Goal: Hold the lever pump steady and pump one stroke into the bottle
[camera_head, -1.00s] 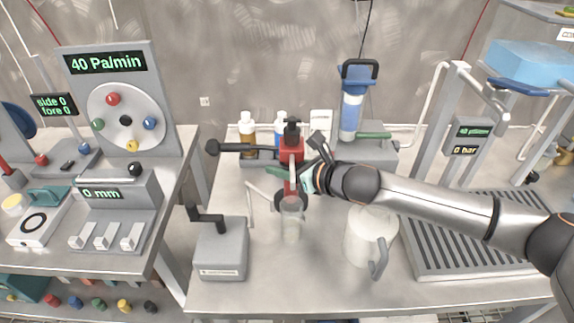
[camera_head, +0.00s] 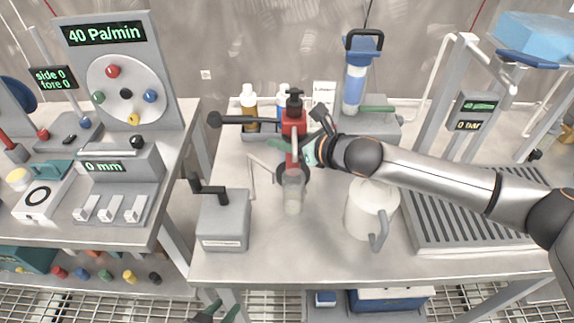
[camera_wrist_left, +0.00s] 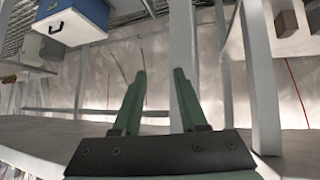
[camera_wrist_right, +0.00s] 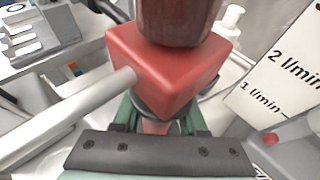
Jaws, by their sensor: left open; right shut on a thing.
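The lever pump has a red body (camera_head: 293,122) with a black top. Its dark lever (camera_head: 250,120) reaches left, roughly level, to a black ball knob. A clear bottle (camera_head: 292,192) stands upright in front of the pump, below its pale spout. My right gripper (camera_head: 300,155) comes from the right and is shut on the pump, just below the red block (camera_wrist_right: 165,70); its fingertips are partly hidden. My left gripper (camera_head: 218,310) is at the bottom edge, below the bench front and far from the lever. Its fingers are apart and empty in the left wrist view (camera_wrist_left: 158,75).
A grey box with a black crank (camera_head: 222,220) stands left of the bottle. A white jug (camera_head: 372,208) stands to its right, under my right arm. Small bottles (camera_head: 249,108) and a blue-capped filter (camera_head: 354,85) are behind. Bench front is clear.

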